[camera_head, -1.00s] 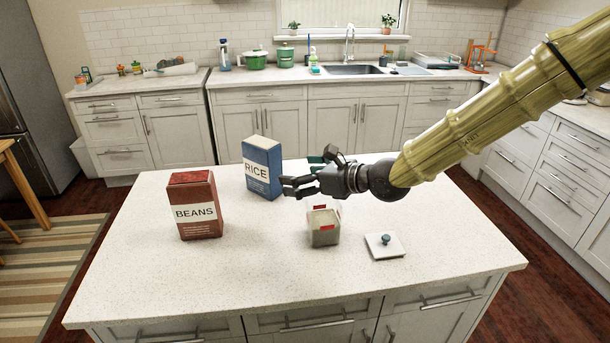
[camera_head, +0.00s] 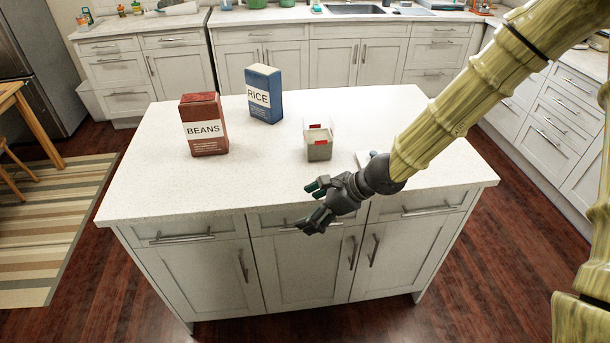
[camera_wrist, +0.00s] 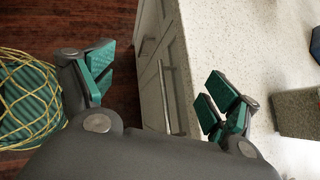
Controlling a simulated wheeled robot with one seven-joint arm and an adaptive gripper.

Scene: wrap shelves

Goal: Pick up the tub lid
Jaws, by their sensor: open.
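The tub lid (camera_head: 364,158) is a flat pale square on the island top, to the right of the tub. My arm hides most of it in the head view, and its knob is hidden there. My gripper (camera_head: 314,205) is open and empty at the island's front edge, in front of the tub and left of the lid. Its green-padded fingers also show in the wrist view (camera_wrist: 158,92).
A red BEANS box (camera_head: 204,125) and a blue RICE box (camera_head: 264,95) stand upright behind and left of the tub. The front left of the island top (camera_head: 160,195) is clear. Drawer handles (camera_head: 197,237) stick out below the front edge.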

